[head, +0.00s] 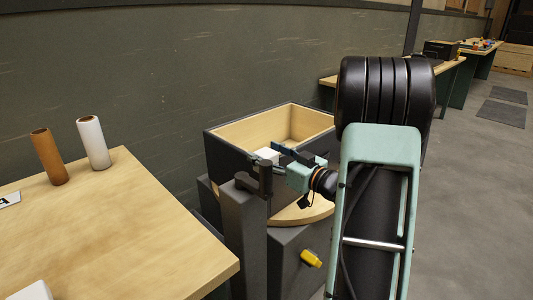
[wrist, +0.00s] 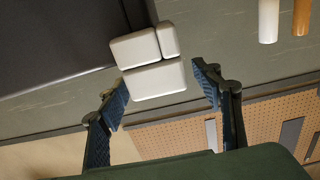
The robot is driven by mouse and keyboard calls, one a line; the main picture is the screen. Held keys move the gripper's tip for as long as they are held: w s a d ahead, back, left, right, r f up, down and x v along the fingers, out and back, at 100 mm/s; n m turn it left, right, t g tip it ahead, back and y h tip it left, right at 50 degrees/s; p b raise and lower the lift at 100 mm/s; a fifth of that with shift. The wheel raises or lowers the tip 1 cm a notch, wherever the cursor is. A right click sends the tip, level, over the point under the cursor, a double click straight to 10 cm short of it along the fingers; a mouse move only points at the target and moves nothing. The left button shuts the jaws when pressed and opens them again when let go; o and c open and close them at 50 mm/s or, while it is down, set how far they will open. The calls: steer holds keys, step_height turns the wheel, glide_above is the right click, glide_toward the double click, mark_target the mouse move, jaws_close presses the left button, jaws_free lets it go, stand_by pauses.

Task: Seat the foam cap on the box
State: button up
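In the head view, a box (head: 228,152) with dark outer walls and a pale wooden inside stands open at the top. A small white block-like piece (head: 267,153), which looks like the foam cap, shows at its near side, partly hidden by my gripper (head: 281,152). In the wrist view the white foam (wrist: 153,80) shows as several rounded blocks close together. My gripper (wrist: 160,92) has its blue-padded fingers spread apart, one on each side of the lowest block, with a visible gap on both sides. I cannot tell what the foam rests on.
A wooden table (head: 110,225) at left bears a brown tube (head: 48,157), a white tube (head: 93,143) and a white object (head: 31,292) at its front edge. A dark post (head: 243,220) stands close below my gripper. The floor (head: 470,190) at right is open.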

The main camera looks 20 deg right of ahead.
steer(key=v, duration=1.2)
steer(key=shift+r, duration=0.1)
stand_by(0.4)
